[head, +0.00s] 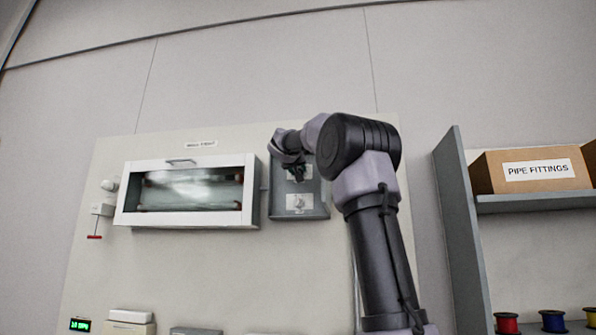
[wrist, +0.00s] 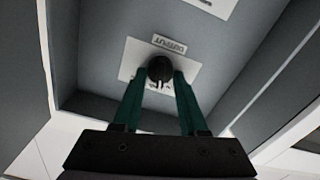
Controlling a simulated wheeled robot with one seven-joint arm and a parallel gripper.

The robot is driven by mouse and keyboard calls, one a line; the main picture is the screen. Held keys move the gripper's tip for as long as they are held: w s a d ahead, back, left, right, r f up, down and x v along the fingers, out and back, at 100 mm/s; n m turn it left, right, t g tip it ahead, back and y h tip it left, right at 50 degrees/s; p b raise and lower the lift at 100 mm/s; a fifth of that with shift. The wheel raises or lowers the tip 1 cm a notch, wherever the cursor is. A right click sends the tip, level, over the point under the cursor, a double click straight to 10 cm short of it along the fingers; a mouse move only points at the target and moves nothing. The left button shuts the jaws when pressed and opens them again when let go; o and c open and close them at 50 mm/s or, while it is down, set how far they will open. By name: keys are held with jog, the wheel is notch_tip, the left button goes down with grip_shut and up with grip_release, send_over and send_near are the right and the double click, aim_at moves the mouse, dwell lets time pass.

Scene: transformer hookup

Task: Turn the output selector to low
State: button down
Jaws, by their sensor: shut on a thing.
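The output selector is a round black knob (wrist: 160,67) on a white plate (wrist: 128,64), with an upside-down "OUTPUT" label (wrist: 170,45) beside it in the wrist view. The plate is on a grey recessed panel (head: 315,209) on the wall board. My gripper (wrist: 161,77) has its two green fingers on either side of the knob, shut on it. In the head view my gripper (head: 297,172) is at the upper part of the panel and hides the knob. Small white marks show at the knob's edge, but I cannot tell its setting.
A second white plate with a small control (head: 299,202) is lower on the same panel. A white-framed glass-fronted case (head: 190,190) is close to the left. A shelf (head: 535,202) with a pipe fittings box (head: 530,170) and coloured spools stands to the right.

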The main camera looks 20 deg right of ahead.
jog(key=n, duration=0.5)
jog(key=shift+w+a+f+n, duration=0.1)
jog(key=shift+a+n, duration=0.05)
jog(key=shift+n, duration=0.25)
dwell(0.4)
jog(key=shift+c, duration=2.3)
grip_release()
jog(key=v, duration=1.1)
jog(key=shift+w, duration=0.1)
